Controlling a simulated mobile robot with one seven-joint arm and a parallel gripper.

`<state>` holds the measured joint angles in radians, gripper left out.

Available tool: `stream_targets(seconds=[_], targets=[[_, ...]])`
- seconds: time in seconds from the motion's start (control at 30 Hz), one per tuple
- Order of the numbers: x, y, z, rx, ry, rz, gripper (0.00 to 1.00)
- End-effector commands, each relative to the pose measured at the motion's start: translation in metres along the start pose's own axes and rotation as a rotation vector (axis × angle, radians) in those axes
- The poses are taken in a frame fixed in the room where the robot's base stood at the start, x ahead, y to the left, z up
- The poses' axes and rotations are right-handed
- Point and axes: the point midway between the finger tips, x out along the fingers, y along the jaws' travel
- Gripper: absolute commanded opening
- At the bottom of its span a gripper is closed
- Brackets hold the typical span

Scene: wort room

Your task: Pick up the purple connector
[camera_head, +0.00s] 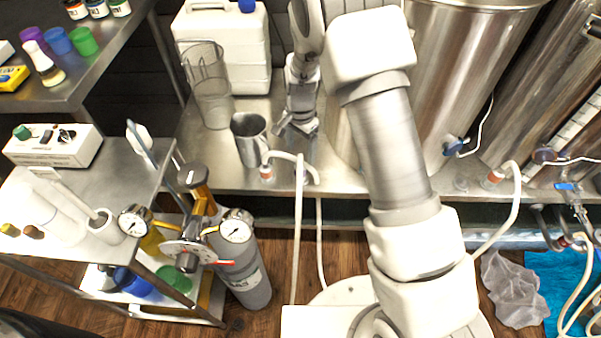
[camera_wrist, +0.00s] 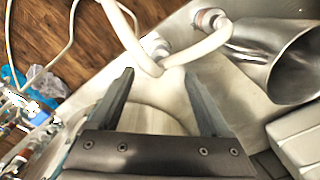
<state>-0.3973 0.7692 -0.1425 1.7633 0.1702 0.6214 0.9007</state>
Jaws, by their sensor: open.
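The only clearly purple thing is a small cup-shaped piece (camera_head: 33,38) at the far left of the head view, on the upper left steel table beside a blue and a green one. I cannot tell whether it is the connector. It does not show in the wrist view. My gripper (camera_head: 298,127) is open and empty above the steel bench, well to the right of the purple piece. In the wrist view, my gripper (camera_wrist: 159,74) has its fingers apart, with a white hose (camera_wrist: 150,62) beyond the tips.
A steel pitcher (camera_head: 248,143) stands left of my gripper, near a clear measuring jug (camera_head: 208,90) and a white canister (camera_head: 222,50). Steel tanks (camera_head: 465,70) stand to the right. A gas cylinder with gauges (camera_head: 243,280) stands by the left cart. The bench around my gripper has some bare space.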

Motion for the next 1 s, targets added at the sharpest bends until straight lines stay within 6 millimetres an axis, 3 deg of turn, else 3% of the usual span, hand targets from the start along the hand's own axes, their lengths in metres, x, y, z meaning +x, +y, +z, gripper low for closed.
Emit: stream_targets(seconds=[0.1, 0.37, 0.63, 0.9, 1.0], targets=[[0.018, 0.000, 0.000, -0.001, -0.001, 0.001, 0.81], [0.032, 0.000, 0.001, -0.001, -0.001, 0.000, 0.81], [0.071, 0.001, 0.001, 0.000, 0.000, 0.002, 0.81], [0.074, 0.000, 0.001, -0.001, 0.002, -0.001, 0.81], [0.074, 0.000, 0.001, -0.001, 0.002, -0.001, 0.63]])
